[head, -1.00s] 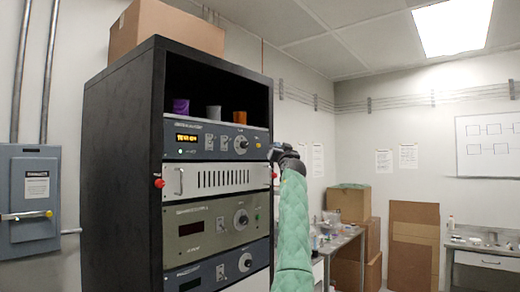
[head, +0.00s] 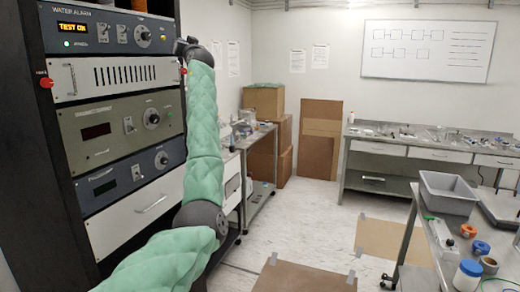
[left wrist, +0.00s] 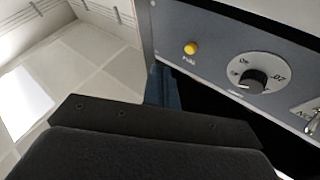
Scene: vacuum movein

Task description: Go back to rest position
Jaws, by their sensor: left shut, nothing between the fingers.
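My left arm, in a green padded sleeve, reaches up from the bottom left of the head view. My left gripper (head: 184,46) is at the right edge of the rack, beside the top "Water Alarm" panel (head: 100,32), whose display reads "TEST ON". In the left wrist view the gripper's blue fingers (left wrist: 163,86) are together and empty. They are in front of the panel's edge, below a yellow button (left wrist: 190,48) and left of a dark knob (left wrist: 252,81). Whether they touch the panel I cannot tell. My right gripper is not in view.
The black rack (head: 62,160) stands close on the left. A grey bin (head: 447,193) and small containers are on a table at the right. Cardboard boxes (head: 264,103) and a bench (head: 400,149) line the back. Brown sheets (head: 303,277) are taped to the pale floor.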

